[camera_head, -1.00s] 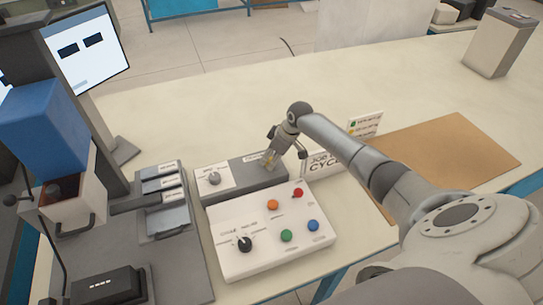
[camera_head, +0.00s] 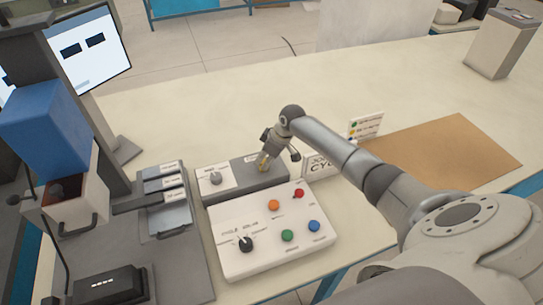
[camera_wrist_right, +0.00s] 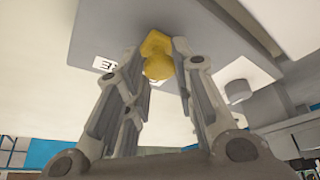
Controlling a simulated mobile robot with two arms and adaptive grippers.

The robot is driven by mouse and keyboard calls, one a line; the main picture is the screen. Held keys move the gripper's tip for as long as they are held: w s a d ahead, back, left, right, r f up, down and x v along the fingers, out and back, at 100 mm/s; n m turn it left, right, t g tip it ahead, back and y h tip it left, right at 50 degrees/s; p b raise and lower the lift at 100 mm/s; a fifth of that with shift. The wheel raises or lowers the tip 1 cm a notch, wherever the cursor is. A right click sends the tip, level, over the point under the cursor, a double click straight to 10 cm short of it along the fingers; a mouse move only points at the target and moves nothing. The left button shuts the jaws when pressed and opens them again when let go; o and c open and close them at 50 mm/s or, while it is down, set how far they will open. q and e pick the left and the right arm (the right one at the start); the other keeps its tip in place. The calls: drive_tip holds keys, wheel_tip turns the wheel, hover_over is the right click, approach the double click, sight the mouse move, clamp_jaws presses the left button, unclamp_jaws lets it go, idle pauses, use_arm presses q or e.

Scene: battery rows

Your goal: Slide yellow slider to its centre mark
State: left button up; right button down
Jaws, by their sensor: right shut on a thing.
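The yellow slider (camera_wrist_right: 158,58) shows between the fingers of my right gripper (camera_wrist_right: 163,68) in the right wrist view. My right gripper is shut on it. In the head view the right gripper (camera_head: 264,163) reaches down to the dark grey slider box (camera_head: 240,178), and a small bit of yellow shows at its fingertips. The box also shows in the right wrist view (camera_wrist_right: 215,22). The centre mark cannot be made out. My left gripper is not in view.
A white panel (camera_head: 262,259) with coloured buttons and a black knob lies in front of the slider box. A sign (camera_head: 319,166) stands to the right. A brown board (camera_head: 455,150) lies farther right.

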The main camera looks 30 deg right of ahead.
drive_tip(key=c, duration=1.2)
unclamp_jaws()
drive_tip(key=shift+o, duration=0.2)
drive_tip(key=shift+r, duration=0.15)
drive_tip(key=v, duration=1.1)
drive_tip(key=shift+s+r, duration=0.15)
drive_tip(key=shift+r, duration=0.15)
drive_tip(key=shift+d+f, duration=0.1)
